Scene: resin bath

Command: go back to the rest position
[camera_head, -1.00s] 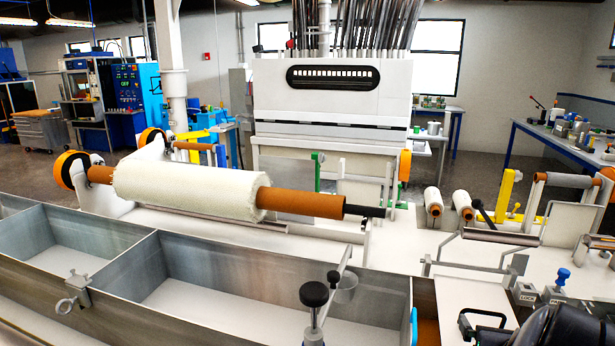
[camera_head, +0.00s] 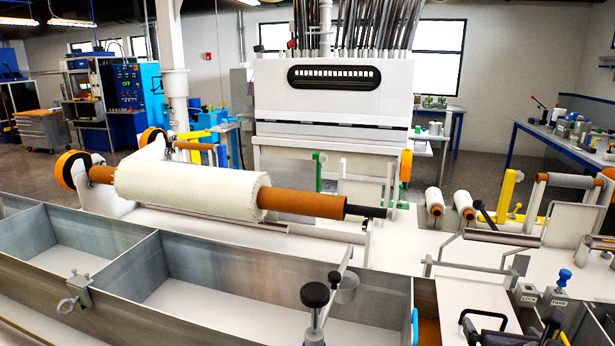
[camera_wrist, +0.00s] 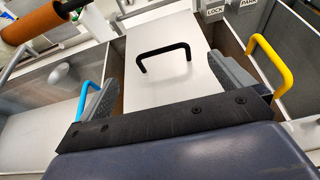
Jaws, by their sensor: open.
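My gripper (camera_wrist: 163,88) shows in the wrist view, with its two grey fingers apart and nothing between them. Beyond the gap lies a pale panel (camera_wrist: 150,80) with a black handle (camera_wrist: 163,52). The handle stands clear of both fingers. A blue handle (camera_wrist: 82,92) shows by the left finger and a yellow handle (camera_wrist: 270,58) by the right one. In the head view, only dark parts show at the lower right edge; I cannot make out the fingers there. The pale panel (camera_head: 478,296) and its black handle also show there.
The metal bath (camera_head: 240,278) with empty compartments fills the front. A white fabric roll (camera_head: 190,190) lies on an orange core behind it. A black-knobbed clamp (camera_head: 315,295) stands at the front wall. LOCK and PARK blocks (camera_head: 527,295) are at the right.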

